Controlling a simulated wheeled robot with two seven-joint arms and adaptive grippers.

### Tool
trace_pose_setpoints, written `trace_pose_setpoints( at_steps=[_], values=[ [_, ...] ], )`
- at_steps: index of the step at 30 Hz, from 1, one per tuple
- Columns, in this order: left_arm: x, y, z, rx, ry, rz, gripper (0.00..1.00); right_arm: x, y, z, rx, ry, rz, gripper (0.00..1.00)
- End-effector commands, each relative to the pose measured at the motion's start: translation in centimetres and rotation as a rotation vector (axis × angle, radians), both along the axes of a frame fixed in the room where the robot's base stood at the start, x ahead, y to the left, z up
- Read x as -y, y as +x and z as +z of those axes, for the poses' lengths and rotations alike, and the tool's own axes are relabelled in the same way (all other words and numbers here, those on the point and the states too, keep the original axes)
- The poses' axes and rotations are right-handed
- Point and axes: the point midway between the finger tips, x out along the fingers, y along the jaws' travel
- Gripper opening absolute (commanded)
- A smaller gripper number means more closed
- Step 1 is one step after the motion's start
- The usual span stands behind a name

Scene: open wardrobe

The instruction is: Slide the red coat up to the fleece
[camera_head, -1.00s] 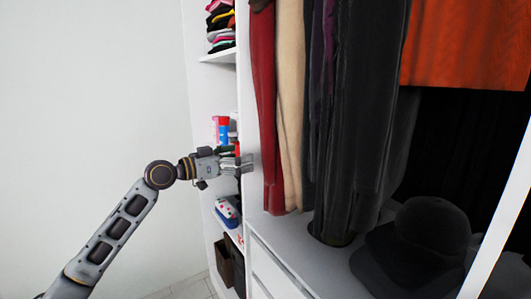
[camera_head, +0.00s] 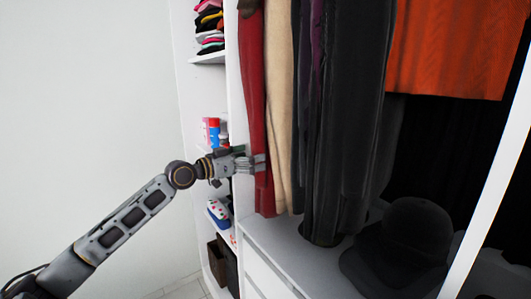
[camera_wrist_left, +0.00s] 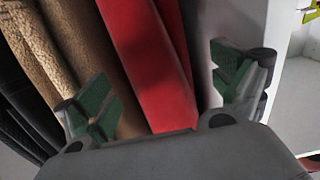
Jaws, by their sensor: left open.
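The red coat (camera_head: 256,110) hangs at the left end of the wardrobe's hanging space, beside the white divider panel. The beige fleece (camera_head: 279,120) hangs just to its right. My left gripper (camera_head: 260,163) is at the lower part of the red coat. In the left wrist view, the open left gripper (camera_wrist_left: 165,95) has green finger pads on both sides of the red coat (camera_wrist_left: 150,65), with the fleece (camera_wrist_left: 65,65) near one finger. Whether either pad touches cloth is unclear. My right gripper is not in view.
Dark garments (camera_head: 345,110) and an orange garment (camera_head: 445,50) hang further right. A black cap (camera_head: 415,235) sits on the white drawer top (camera_head: 265,235). Shelves with folded clothes (camera_head: 209,25) and boxes (camera_head: 211,130) stand left of the divider (camera_head: 236,110).

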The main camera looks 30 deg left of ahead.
Motion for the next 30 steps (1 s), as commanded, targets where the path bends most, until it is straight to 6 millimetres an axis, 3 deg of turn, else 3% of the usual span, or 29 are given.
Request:
trace_pose_setpoints(
  at_steps=[30],
  values=[
    [1.8, 4.6, 0.1, 0.001, -0.001, 0.002, 0.95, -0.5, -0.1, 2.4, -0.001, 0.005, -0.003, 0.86]
  ],
)
